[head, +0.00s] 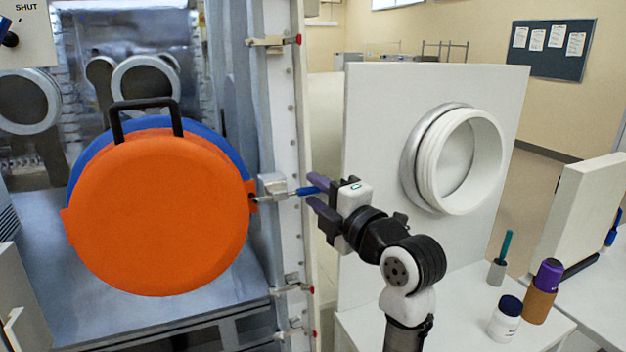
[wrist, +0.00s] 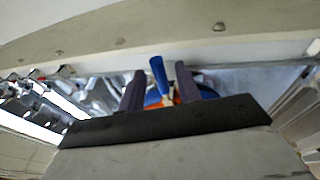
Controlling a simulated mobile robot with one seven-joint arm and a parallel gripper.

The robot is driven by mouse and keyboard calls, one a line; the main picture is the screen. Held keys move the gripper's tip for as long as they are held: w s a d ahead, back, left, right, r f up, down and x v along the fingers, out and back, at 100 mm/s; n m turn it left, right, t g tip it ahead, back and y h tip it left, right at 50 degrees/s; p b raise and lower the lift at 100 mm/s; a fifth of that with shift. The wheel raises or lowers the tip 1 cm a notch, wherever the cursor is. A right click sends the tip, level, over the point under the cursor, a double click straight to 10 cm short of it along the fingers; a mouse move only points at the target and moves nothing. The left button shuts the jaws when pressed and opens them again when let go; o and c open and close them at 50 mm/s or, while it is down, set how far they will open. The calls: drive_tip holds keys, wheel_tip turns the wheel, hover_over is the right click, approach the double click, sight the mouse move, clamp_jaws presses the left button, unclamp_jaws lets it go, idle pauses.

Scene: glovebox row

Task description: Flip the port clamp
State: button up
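The port clamp (head: 272,187) is a small metal block with a rod and a blue handle (head: 308,190), beside the right edge of the round orange port door (head: 160,215). The handle points right, roughly level, toward my gripper. My gripper (head: 316,194) has purple fingertips and is open near the handle's end. In the wrist view the blue handle (wrist: 157,70) shows between the two fingers (wrist: 159,78), with a gap on each side. I cannot tell whether a finger touches it. The door has a black handle (head: 146,104) on top and a blue ring (head: 205,135) behind it.
A vertical white frame post (head: 290,130) with small latches stands right of the door. A white panel with a round port (head: 470,160) stands behind my arm. A white bottle (head: 504,320), a purple-capped bottle (head: 540,292) and a teal-handled tool (head: 502,258) stand on the right table.

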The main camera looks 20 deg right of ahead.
drive_tip(key=shift+x, duration=0.9)
drive_tip(key=shift+c, duration=0.3)
clamp_jaws()
